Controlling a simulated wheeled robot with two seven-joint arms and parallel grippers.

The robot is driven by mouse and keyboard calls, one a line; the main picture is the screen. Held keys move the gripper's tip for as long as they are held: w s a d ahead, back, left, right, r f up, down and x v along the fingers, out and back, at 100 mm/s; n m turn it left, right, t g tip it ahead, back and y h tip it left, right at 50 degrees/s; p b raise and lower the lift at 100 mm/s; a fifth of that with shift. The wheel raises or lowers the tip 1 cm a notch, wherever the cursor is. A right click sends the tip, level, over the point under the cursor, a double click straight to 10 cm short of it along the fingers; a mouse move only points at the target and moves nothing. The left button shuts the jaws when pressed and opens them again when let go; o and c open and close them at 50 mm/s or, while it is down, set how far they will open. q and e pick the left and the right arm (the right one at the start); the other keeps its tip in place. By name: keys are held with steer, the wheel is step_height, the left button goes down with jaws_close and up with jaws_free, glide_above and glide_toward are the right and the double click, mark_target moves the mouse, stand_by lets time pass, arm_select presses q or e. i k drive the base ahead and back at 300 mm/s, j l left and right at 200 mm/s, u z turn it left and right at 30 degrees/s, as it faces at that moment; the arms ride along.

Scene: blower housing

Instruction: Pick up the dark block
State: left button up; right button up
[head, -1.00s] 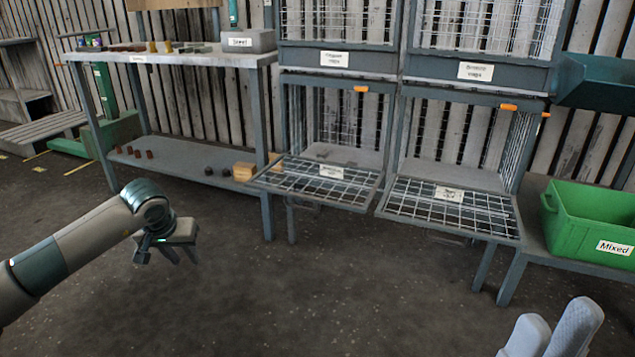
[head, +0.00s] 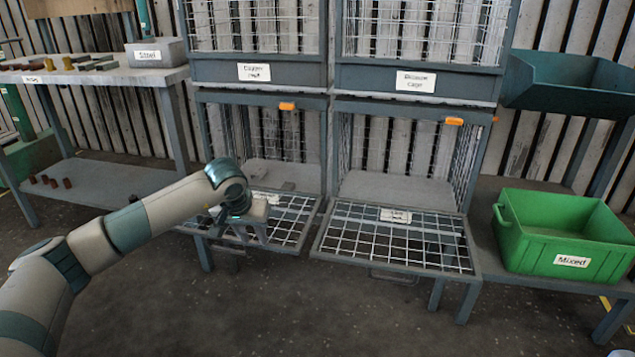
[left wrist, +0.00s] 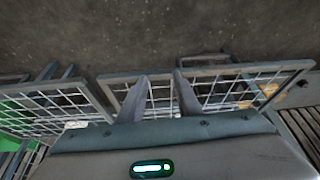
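No block stands out clearly as the dark block. A small dark grey shape (head: 288,186) lies on the floor of the left lower cage, too small to tell what it is. Several small blocks (head: 103,66) lie on the workbench at the left. My left gripper (head: 252,238) is over the lowered mesh door (head: 290,222) of the left lower cage. In the left wrist view its two fingers (left wrist: 162,82) are apart with nothing between them. Only a pale sliver at the bottom right corner may be my right gripper (head: 620,353).
The right lower cage's mesh door (head: 395,240) is also lowered, jutting forward. A green bin (head: 545,255) labelled Mixed stands at the right. A grey box (head: 155,52) labelled Steel is on the bench. Reddish-brown cylinders (head: 50,182) are on the shelf below. The floor in front is clear.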

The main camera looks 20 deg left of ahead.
mark_target(288, 185)
steer(key=i+j, duration=0.25)
steer(key=i+j+z, duration=0.15)
steer(key=j, duration=0.25)
steer(key=i+j, duration=0.55)
steer(key=i+l, duration=0.15)
steer(key=l+z, duration=0.05)
